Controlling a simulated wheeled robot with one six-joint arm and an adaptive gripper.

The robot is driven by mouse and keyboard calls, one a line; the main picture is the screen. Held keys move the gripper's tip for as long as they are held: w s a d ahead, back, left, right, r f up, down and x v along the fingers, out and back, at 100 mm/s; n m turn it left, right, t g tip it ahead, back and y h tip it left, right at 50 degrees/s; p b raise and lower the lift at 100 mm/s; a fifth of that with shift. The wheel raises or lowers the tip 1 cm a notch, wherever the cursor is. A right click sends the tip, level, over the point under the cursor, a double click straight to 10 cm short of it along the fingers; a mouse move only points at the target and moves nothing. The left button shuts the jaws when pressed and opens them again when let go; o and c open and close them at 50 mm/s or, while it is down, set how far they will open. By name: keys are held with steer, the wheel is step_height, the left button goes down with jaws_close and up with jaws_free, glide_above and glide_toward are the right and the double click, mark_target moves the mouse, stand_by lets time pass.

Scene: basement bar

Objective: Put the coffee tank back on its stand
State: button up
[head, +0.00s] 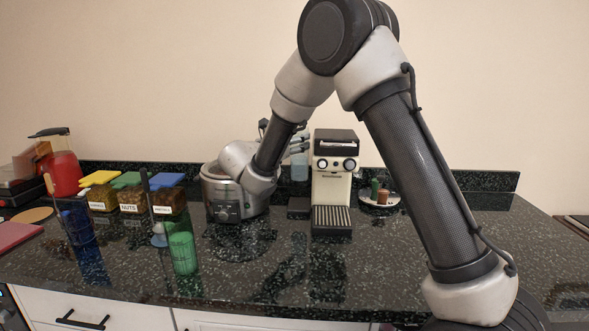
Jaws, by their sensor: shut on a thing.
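A cream and black coffee machine (333,184) stands at the back middle of the counter. A small dark block (299,208), which looks like the stand, sits against its left side. A pale bluish see-through tank (300,168) shows just above that block, left of the machine. My gripper (299,144) is at the tank's top, shut on it, and partly hidden by my own arm. The tank looks upright. I cannot tell whether its bottom touches the stand or hangs a little above it.
A silver cooker (225,197) stands left, close behind my wrist. Jars with coloured lids (131,198), a blue glass (80,235), a green glass (183,250) and a red blender (63,170) are further left. A small plate (379,202) with items sits right of the machine. The front middle counter is clear.

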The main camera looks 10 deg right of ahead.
step_height(320, 180, down, 9)
steer(key=shift+r, duration=0.1)
stand_by(0.3)
steer(key=o, duration=1.3)
steer(key=shift+o, duration=0.2)
steer(key=shift+s+a, duration=0.1)
steer(key=shift+a, duration=0.05)
glide_toward(294, 167)
steer(key=x, duration=0.2)
steer(key=shift+d, duration=0.35)
